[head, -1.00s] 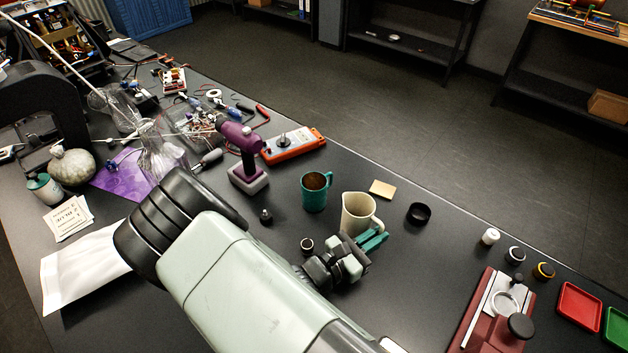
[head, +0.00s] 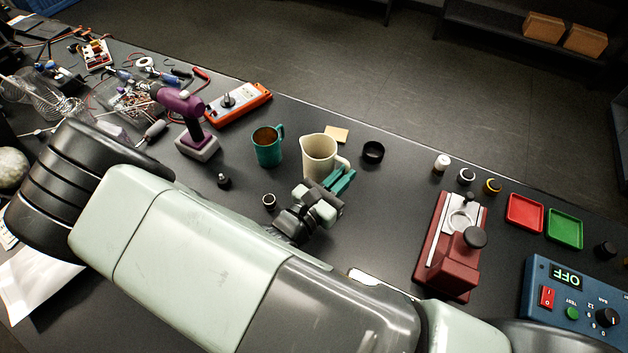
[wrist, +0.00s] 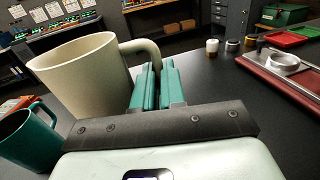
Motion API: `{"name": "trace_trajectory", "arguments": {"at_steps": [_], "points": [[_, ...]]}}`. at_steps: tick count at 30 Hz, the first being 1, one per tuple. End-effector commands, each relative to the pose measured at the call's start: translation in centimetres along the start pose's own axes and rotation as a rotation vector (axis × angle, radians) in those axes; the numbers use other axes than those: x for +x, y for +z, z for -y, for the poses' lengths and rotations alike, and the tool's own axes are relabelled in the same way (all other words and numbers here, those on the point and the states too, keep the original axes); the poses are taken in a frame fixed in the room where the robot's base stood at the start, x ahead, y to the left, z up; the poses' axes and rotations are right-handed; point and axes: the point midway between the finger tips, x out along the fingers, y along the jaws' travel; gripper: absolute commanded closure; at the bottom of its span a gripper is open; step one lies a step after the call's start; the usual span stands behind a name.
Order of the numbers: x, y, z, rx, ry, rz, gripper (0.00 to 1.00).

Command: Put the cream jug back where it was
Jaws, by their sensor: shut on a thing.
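The cream jug (head: 319,157) stands upright on the dark bench, its handle toward the right. It also shows large at the left of the wrist view (wrist: 84,78). My gripper (head: 343,178) has green fingers and is at the jug's handle side. In the wrist view the fingers (wrist: 158,84) are close together, with the end of the handle (wrist: 143,50) reaching them. The fingers are shut on the handle; the exact contact is partly hidden behind them. I cannot tell whether the jug's base touches the bench.
A teal mug (head: 267,147) stands just left of the jug. A red device (head: 450,250) stands right, with clear bench between.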

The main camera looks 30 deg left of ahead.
Motion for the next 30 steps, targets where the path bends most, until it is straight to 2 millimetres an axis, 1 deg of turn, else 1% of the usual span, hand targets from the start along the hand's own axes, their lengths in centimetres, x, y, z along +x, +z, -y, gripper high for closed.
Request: {"name": "trace_trajectory", "arguments": {"at_steps": [1, 3, 6, 8, 11, 15, 18, 22, 27, 30], "points": [[-0.2, 1.3, 0.8, 0.0, 0.008, 0.001, 1.0], [-0.4, 2.6, 1.6, 0.0, 0.02, -0.001, 1.0], [-0.6, 3.8, 2.6, 0.0, 0.031, -0.004, 1.0], [-0.6, 4.0, 3.0, -0.001, 0.035, -0.006, 1.0], [-0.7, 2.9, 3.2, -0.003, 0.04, -0.006, 1.0], [-0.7, 0.3, 3.2, -0.003, 0.04, -0.007, 1.0], [-0.7, -0.8, 3.2, -0.001, 0.039, -0.007, 1.0], [-0.7, -1.9, 3.2, -0.001, 0.039, -0.007, 1.0], [-0.7, -4.4, 3.2, -0.001, 0.038, -0.007, 1.0], [-0.7, -5.3, 3.2, 0.0, 0.039, -0.008, 1.0]]}}
